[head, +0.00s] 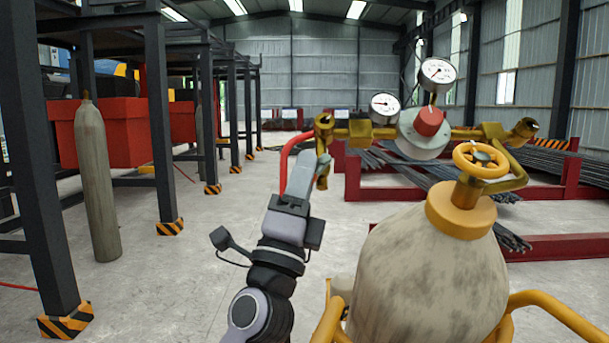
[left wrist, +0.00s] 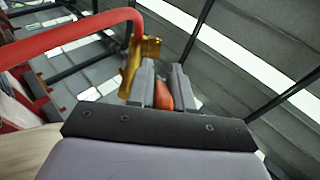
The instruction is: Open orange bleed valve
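In the left wrist view an orange piece, the orange bleed valve (left wrist: 163,97), sits between the two grey fingers of my left gripper (left wrist: 163,74). The fingers are close together and appear to touch it on both sides. In the head view my left gripper (head: 314,165) reaches up to the left end of the brass manifold (head: 360,130), beside its brass elbow (head: 323,122). The fingers hide the orange valve there. My right gripper is in neither view.
A pale gas cylinder (head: 425,285) with a yellow handwheel (head: 481,158) stands at front right within yellow rails (head: 560,318). Two gauges and a red knob (head: 429,122) sit on the manifold. A red hose (head: 287,150) bends down beside my gripper. Open floor lies left.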

